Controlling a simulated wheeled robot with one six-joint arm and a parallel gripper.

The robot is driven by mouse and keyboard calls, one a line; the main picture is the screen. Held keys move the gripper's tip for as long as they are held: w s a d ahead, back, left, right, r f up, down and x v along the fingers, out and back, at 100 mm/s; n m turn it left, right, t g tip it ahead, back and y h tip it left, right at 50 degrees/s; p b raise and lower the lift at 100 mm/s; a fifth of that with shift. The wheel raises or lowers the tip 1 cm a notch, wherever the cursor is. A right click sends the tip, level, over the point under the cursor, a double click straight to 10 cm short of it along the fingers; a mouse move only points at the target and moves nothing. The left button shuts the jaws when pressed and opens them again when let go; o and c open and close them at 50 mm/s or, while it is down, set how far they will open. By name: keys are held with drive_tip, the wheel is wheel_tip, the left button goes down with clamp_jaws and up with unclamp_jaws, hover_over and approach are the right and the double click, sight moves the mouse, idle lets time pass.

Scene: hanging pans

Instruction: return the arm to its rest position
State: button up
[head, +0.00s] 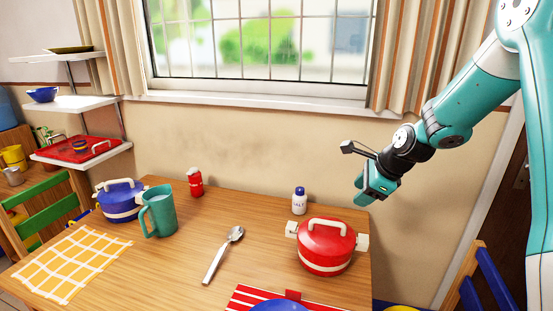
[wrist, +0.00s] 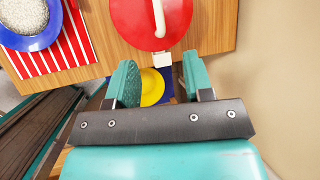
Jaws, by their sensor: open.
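My gripper (head: 367,196) is at the right in the head view, raised beside the table's right edge, to the right of the salt shaker. In the wrist view its two fingers (wrist: 160,82) are spread apart with nothing held between them. The red pot (head: 327,246) with a white lid handle stands on the table below and left of my gripper. The pot also shows at the top of the wrist view (wrist: 135,22), apart from the fingers.
The wooden table (head: 180,270) holds a blue pot (head: 121,204), teal mug (head: 161,215), red shaker (head: 195,183), salt shaker (head: 299,201) and spoon (head: 222,256). A blue chair (head: 485,285) stands lower right. The wall (head: 250,145) and curtain (head: 415,50) are behind my arm.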

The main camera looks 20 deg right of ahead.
drive_tip(key=s+a+r+n+g, duration=0.1)
drive_tip(key=s+a+r+n, duration=0.15)
drive_tip(key=a+n, duration=0.2)
drive_tip(key=s+a+r+n+y, duration=0.1)
drive_tip(key=s+a+r+n, duration=0.1)
drive_tip(key=s+a+n, duration=0.3)
drive_tip(key=s+a+r+n+g, duration=0.1)
drive_tip(key=a+r+n, duration=0.1)
drive_tip(key=a+n, duration=0.3)
drive_tip(key=s+a+r+n+g, duration=0.1)
drive_tip(key=s+a+n, duration=0.3)
drive_tip(key=s+n, duration=0.4)
drive_tip(key=s+a+r+n+g, duration=0.2)
drive_tip(key=s+a+n, duration=0.3)
drive_tip(key=s+n, duration=0.3)
drive_tip(key=s, duration=0.3)
drive_tip(key=shift+r+g, duration=0.2)
drive_tip(key=shift+g, duration=0.1)
drive_tip(key=shift+a, duration=0.1)
